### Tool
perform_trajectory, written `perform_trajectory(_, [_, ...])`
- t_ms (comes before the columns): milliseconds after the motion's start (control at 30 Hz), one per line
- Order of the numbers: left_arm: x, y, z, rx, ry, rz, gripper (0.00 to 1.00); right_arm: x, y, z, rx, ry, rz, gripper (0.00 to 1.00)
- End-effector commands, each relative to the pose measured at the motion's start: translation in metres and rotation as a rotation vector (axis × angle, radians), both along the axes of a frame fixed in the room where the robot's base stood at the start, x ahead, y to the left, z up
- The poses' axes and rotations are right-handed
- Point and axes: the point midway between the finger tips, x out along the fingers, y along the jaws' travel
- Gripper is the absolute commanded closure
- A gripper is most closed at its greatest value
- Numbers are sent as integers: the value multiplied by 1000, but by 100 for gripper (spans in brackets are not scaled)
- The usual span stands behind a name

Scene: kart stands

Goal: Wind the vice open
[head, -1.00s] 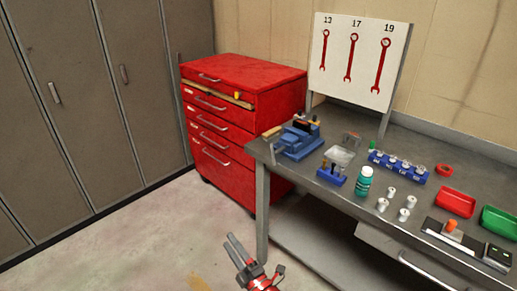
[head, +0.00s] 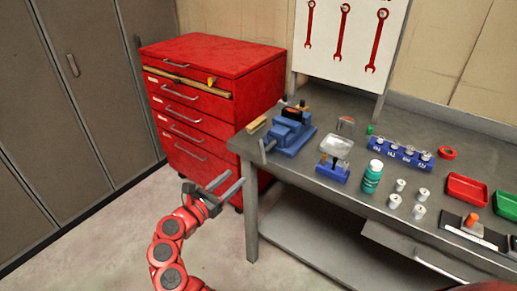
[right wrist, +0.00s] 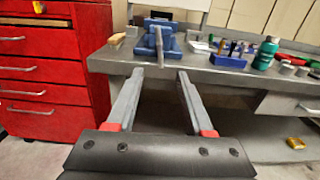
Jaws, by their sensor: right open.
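The blue vice (head: 288,132) stands on the left end of the grey workbench. A dark block lies at its top. Its grey handle bar (head: 267,149) is at the vice's front, by the bench edge. In the right wrist view the vice (right wrist: 166,41) is straight ahead, with the handle bar (right wrist: 160,48) upright just beyond the fingertips. My right gripper (head: 236,177) is open and empty, in front of the bench's left end and apart from the handle. It also shows in the right wrist view (right wrist: 160,73). My left gripper is not in view.
A red drawer cabinet (head: 215,62) stands left of the workbench (head: 330,190). A wooden-handled brush or block (head: 257,125) lies beside the vice. A blue holder (head: 332,171), green bottle (head: 372,177) and several white cylinders are to the right. The floor before the bench is clear.

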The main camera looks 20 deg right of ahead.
Motion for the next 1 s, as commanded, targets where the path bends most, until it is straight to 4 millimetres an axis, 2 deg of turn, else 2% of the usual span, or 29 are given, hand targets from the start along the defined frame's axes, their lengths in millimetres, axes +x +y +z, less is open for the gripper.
perform_trajectory(500, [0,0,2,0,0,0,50,71,-92,-1,2,0,-1,48])
perform_trajectory(633, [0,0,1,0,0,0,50,86,-111,-1,3,0,1,48])
perform_trajectory(800, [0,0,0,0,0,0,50,99,-126,-1,1,-2,5,48])
perform_trajectory(1000, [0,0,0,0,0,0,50,103,-131,0,3,-2,6,48])
